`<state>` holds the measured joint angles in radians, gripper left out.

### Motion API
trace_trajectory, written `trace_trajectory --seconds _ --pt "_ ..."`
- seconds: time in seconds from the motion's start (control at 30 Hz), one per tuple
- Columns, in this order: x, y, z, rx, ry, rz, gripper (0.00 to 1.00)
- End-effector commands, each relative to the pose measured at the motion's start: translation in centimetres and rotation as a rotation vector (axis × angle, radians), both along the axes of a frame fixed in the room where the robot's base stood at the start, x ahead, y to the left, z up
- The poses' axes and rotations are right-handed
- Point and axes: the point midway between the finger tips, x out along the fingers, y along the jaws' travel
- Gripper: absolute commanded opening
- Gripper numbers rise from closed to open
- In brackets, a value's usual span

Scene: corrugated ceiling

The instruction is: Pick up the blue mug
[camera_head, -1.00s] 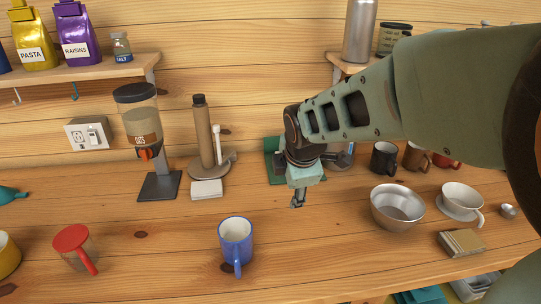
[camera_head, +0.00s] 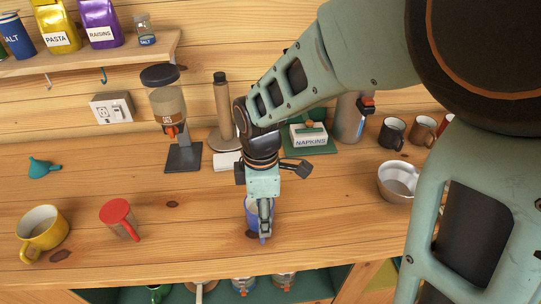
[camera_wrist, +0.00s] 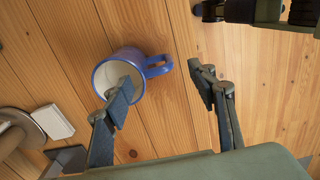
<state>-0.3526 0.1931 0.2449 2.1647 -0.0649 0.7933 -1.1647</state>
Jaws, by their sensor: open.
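The blue mug (camera_head: 252,205) stands on the wooden counter, mostly hidden behind my gripper (camera_head: 265,232) in the head view. In the wrist view the blue mug (camera_wrist: 112,68) shows its white inside, with its handle pointing right. My gripper (camera_wrist: 162,88) is open and empty in the wrist view. One finger overlaps the mug's opening in the picture, and the other finger is to the right of the handle. I cannot tell whether either finger touches the mug.
A metal bowl (camera_head: 397,182) stands to the right. A dispenser (camera_head: 168,112) and a napkin box (camera_head: 309,137) are behind. The counter's front edge is close.

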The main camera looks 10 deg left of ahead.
Motion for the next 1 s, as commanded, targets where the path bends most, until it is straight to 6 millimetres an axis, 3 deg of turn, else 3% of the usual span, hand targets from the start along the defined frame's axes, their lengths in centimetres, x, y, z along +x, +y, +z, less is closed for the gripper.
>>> trace_trajectory --seconds 0.43,0.77,1.0 --pt "-0.1 0.4 -4.8 0.000 0.001 -0.001 0.53" --pt "0.0 0.5 -5.5 0.002 -0.003 0.000 0.53" --pt "0.0 0.4 -5.5 0.001 -0.002 0.000 0.26"
